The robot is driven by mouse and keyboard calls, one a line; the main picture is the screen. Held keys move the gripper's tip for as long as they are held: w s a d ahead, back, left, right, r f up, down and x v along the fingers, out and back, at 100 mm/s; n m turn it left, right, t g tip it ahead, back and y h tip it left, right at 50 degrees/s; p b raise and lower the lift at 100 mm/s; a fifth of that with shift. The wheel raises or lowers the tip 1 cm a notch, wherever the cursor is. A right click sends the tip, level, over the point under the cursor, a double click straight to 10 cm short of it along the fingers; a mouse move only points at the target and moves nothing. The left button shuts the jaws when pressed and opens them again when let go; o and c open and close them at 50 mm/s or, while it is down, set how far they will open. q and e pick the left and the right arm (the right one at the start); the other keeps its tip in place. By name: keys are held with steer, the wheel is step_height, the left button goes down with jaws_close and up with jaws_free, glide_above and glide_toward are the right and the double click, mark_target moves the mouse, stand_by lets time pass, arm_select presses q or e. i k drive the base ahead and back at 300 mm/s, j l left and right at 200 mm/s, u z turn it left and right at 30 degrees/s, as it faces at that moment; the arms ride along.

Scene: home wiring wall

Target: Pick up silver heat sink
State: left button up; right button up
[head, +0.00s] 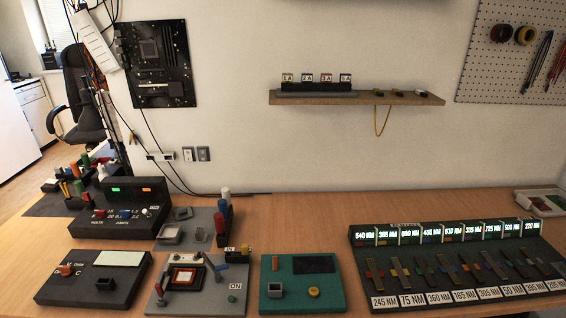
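A small grey, square, box-like piece (168,235) sits on a grey plate (204,242) at the left of the table. It may be the silver heat sink, but it is too small in the head view to be sure. A darker grey piece (183,213) lies just behind it on the same plate. In front of that plate is a board (229,292) with a red-and-white framed square socket (184,277). Neither of my grippers shows in the head view.
In front are a dark panel (62,288) and a green panel (330,296). A labelled rack (440,262) fills the right. The table's middle back is clear.

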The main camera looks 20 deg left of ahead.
mark_target(199, 237)
steer(key=j+u, duration=0.1)
steer(key=u, duration=0.25)
steer(key=j+u, duration=0.1)
steer(key=u, duration=0.25)
steer(key=i+u, duration=0.15)
steer(key=u, duration=0.2)
